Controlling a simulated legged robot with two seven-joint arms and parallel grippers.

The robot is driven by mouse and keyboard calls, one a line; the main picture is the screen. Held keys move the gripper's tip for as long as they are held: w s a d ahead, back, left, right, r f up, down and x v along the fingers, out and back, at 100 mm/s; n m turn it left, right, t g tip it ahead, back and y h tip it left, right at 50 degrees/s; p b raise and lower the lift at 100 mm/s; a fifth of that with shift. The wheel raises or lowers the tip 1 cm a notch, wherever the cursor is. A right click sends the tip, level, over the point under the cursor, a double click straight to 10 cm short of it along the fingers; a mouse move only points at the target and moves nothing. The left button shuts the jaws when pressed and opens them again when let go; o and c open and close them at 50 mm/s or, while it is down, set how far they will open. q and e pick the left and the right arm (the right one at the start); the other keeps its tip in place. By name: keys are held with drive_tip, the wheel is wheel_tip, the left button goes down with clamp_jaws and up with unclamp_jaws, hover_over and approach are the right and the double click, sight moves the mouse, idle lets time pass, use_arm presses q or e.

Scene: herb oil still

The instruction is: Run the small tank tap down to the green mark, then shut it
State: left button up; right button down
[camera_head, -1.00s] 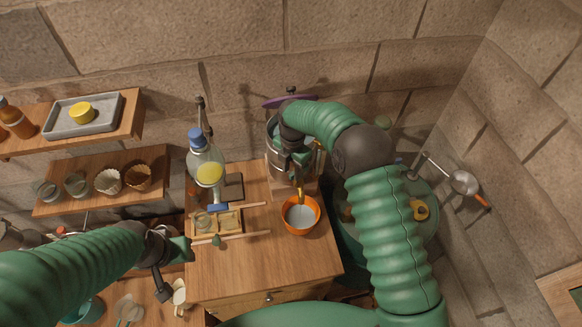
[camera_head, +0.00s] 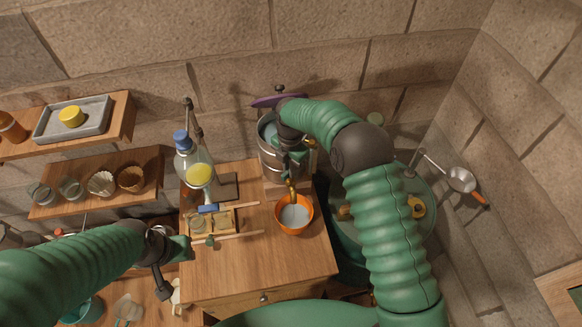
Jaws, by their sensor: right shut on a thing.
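The small metal tank (camera_head: 268,161) stands at the back of the wooden cabinet top, open, with bluish liquid inside. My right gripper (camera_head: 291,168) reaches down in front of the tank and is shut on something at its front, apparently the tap. A brass spout (camera_head: 292,188) shows just below the gripper, over an orange bowl (camera_head: 281,226) holding pale liquid. The tap handle and green mark are hidden or too small to make out. My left gripper (camera_head: 163,279) is at the lower left, away from the tank; its finger gap is unclear.
A glass flask (camera_head: 190,158) with yellow liquid and blue cap stands left of the tank. A small wooden rack (camera_head: 213,221) with jars is on the cabinet top (camera_head: 250,265). A large green vessel (camera_head: 425,225) stands to the right.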

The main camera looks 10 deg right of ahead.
drive_tip(key=shift+a+m, duration=0.2)
drive_tip(key=shift+m, duration=0.2)
drive_tip(key=m+b, duration=0.1)
drive_tip(key=m, duration=0.2)
drive_tip(key=shift+w+r, duration=0.1)
drive_tip(key=shift+w, duration=0.05)
drive_tip(key=shift+w+d+r+m+b, duration=0.1)
drive_tip(key=shift+m+b, duration=0.3)
drive_tip(key=shift+m, duration=1.5)
drive_tip(key=c, duration=1.5)
unclamp_jaws()
drive_tip(key=shift+o, duration=0.2)
